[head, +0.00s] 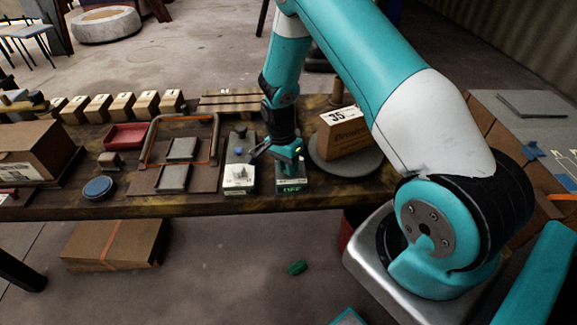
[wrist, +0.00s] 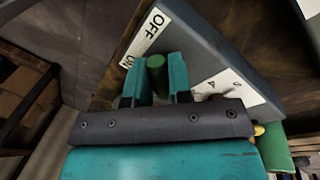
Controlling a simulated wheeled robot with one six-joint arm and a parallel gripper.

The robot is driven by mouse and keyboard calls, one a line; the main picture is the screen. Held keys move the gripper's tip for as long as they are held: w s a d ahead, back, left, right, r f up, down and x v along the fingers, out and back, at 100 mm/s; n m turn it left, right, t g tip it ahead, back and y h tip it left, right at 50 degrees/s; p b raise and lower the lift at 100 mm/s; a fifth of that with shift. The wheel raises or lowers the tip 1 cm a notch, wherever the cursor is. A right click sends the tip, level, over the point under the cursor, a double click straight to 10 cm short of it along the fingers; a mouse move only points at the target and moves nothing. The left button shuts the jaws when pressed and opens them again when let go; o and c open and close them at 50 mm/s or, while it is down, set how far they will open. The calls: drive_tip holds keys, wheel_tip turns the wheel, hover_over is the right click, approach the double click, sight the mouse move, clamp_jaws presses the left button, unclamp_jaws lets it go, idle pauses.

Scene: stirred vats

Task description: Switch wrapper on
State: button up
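A dark grey switch box (wrist: 205,52) has a white strip with OFF and ON printed on it. A green lever (wrist: 157,74) stands out of the box, close to the ON end of the strip in the wrist view. My gripper (wrist: 157,82) has its two teal fingers on either side of the lever, with no clear gap. In the head view my gripper (head: 287,160) points down over the box (head: 291,187) at the table's front edge and hides most of it. Which position the lever is set to I cannot tell.
A carton marked 35 (head: 344,132) sits on a round grey plate (head: 362,164) to the right. An orange and grey frame (head: 213,135), a red tray (head: 127,136) and several small boxes (head: 122,107) are further left.

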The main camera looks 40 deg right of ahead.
clamp_jaws()
drive_tip(key=shift+s, duration=0.1)
drive_tip(key=n, duration=0.2)
drive_tip(key=n+h, duration=0.1)
drive_tip(key=n, duration=0.1)
drive_tip(key=shift+s+n, duration=0.2)
drive_tip(key=shift+n, duration=0.1)
drive_tip(key=n, duration=0.4)
drive_tip(key=shift+s+d+n+t+h+b, duration=0.2)
drive_tip(key=shift+n+t+h+b, duration=0.1)
drive_tip(key=shift+t+b, duration=0.1)
drive_tip(key=n+t, duration=0.1)
drive_tip(key=n, duration=0.3)
drive_tip(key=shift+s+d, duration=0.1)
drive_tip(key=shift+d, duration=0.05)
drive_tip(key=shift+d+n+t, duration=0.15)
drive_tip(key=shift+n+t, duration=0.05)
drive_tip(key=shift+n, duration=0.95)
drive_tip(key=shift+d+n+t, duration=0.1)
drive_tip(key=shift+n+t, duration=0.1)
drive_tip(key=shift+n, duration=0.95)
